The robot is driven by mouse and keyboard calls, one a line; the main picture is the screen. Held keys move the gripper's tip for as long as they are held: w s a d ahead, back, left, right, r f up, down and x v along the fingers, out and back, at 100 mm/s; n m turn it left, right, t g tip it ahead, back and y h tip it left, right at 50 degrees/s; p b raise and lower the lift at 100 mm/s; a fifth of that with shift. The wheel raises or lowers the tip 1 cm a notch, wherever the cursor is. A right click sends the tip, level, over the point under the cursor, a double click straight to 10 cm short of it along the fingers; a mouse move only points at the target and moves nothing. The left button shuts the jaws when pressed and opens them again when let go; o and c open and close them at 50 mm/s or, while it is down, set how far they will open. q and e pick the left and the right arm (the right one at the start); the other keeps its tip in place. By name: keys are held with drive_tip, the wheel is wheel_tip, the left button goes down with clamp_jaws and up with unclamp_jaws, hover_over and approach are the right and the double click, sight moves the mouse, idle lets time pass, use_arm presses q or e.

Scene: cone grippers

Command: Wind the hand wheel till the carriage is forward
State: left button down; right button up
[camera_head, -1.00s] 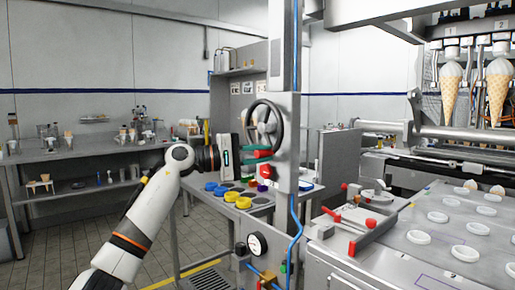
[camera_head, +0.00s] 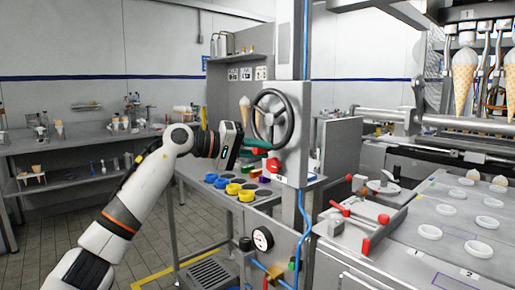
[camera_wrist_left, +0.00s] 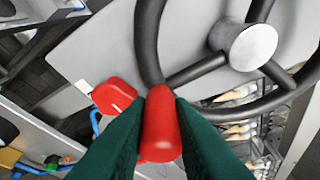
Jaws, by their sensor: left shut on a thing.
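The dark hand wheel (camera_head: 272,118) with a silver hub stands on the grey upright column in the middle of the head view. It also shows large in the left wrist view (camera_wrist_left: 245,45). My left gripper (camera_head: 262,146) reaches the lower left of the wheel. In the left wrist view its green fingers (camera_wrist_left: 160,135) are shut on the wheel's red handle (camera_wrist_left: 160,125), one finger on each side. In the head view the fingers mostly hide that handle. I cannot tell which part is the carriage. My right gripper is out of view.
A red knob (camera_wrist_left: 113,95) sits close beside the handle. Blue and yellow round pieces (camera_head: 246,196) lie on the bench below. A pressure gauge (camera_head: 262,239) and blue hose are under the column. Cones (camera_head: 463,80) hang at upper right above a table of white rings.

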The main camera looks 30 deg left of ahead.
use_arm(q)
drive_tip(key=shift+w+a, duration=0.1)
drive_tip(key=shift+a, duration=0.05)
drive_tip(key=c, duration=1.6)
unclamp_jaws()
drive_tip(key=shift+c, duration=0.2)
drive_tip(key=o, duration=0.4)
drive_tip(key=shift+w+f, duration=0.1)
drive_tip(key=shift+w, duration=0.05)
drive_tip(key=shift+c, duration=0.2)
drive_tip(key=shift+s+a, duration=0.3)
drive_tip(key=shift+s, duration=0.05)
drive_tip(key=b+v, duration=0.1)
drive_tip(key=v, duration=1)
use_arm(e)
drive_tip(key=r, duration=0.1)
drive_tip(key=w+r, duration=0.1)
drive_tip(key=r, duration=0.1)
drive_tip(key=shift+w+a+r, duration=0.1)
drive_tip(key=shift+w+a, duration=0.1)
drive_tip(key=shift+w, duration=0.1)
